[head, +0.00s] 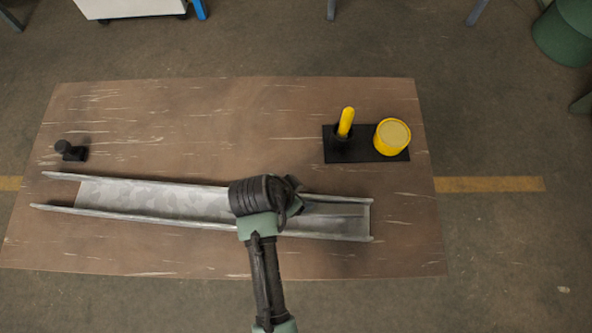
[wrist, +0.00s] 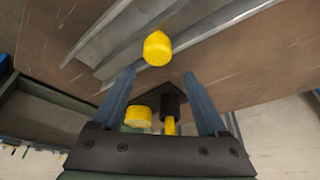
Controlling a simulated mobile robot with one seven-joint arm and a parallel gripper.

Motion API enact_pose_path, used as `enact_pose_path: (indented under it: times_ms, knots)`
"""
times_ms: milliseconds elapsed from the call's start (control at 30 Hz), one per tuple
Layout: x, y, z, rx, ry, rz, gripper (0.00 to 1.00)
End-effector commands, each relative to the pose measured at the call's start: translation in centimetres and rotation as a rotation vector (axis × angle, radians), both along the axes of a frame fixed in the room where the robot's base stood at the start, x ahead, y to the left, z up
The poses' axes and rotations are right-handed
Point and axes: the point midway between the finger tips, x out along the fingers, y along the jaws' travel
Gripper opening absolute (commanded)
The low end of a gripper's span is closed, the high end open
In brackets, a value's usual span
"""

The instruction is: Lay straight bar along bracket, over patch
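The bracket (head: 125,213) is a long grey metal channel with raised side walls, lying across the front of the brown board. A mottled pale area, perhaps the patch (head: 160,197), covers much of its floor. A narrow grey strip, perhaps the straight bar (head: 335,213), shows in its right part. My gripper (head: 292,200) is above the bracket, right of the middle. In the wrist view its fingers (wrist: 160,74) are apart. A yellow knob (wrist: 157,48) shows between and beyond the fingertips, over the bracket, with no visible contact. My arm hides it in the head view.
A black plate (head: 362,154) at the back right carries a yellow can (head: 392,136) and a black holder with an upright yellow handle (head: 346,121). A small black object (head: 70,151) lies at the far left. The board's back middle is clear.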

Motion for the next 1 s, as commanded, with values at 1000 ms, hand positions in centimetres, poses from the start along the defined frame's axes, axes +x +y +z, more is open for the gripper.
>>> enact_pose_path:
  times_ms: [1000]
  knots:
    - [-2.9,3.0,11.5,-0.001,-0.003,0.002,0.76]
